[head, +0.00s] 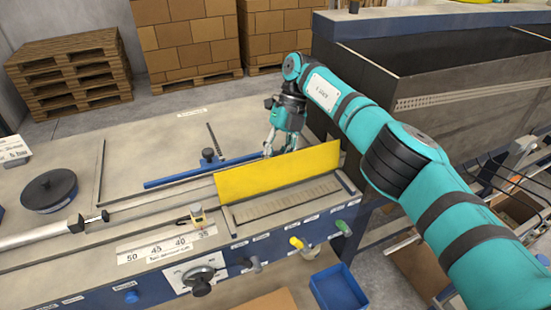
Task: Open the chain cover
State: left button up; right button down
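The yellow chain cover (278,175) stands raised and tilted on the machine table. In front of it lies a long ribbed strip (285,201) set in the table top, uncovered. My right gripper (279,150) is just behind the cover's top edge, pointing down. Its fingers look spread apart with nothing between them. Whether a fingertip touches the cover's back cannot be told. My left gripper is not in view.
A blue bar (190,174) and a black round disc (49,190) lie on the table. A metal cylinder rod (40,235) runs toward the cover. Coloured knobs line the front edge, with a blue bin (338,289) below. A dark trough stands at the right.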

jog(key=c, duration=1.5)
grip_release()
jog(key=shift+w+d+r, duration=0.1)
jog(key=shift+w+r, duration=0.25)
jog(key=shift+r, duration=0.25)
jog(key=o, duration=0.5)
jog(key=shift+w+d+f, duration=0.1)
jog(key=shift+f, duration=0.15)
jog(key=shift+c, duration=0.2)
jog(key=shift+s+a, duration=0.2)
jog(key=shift+w+d, duration=0.1)
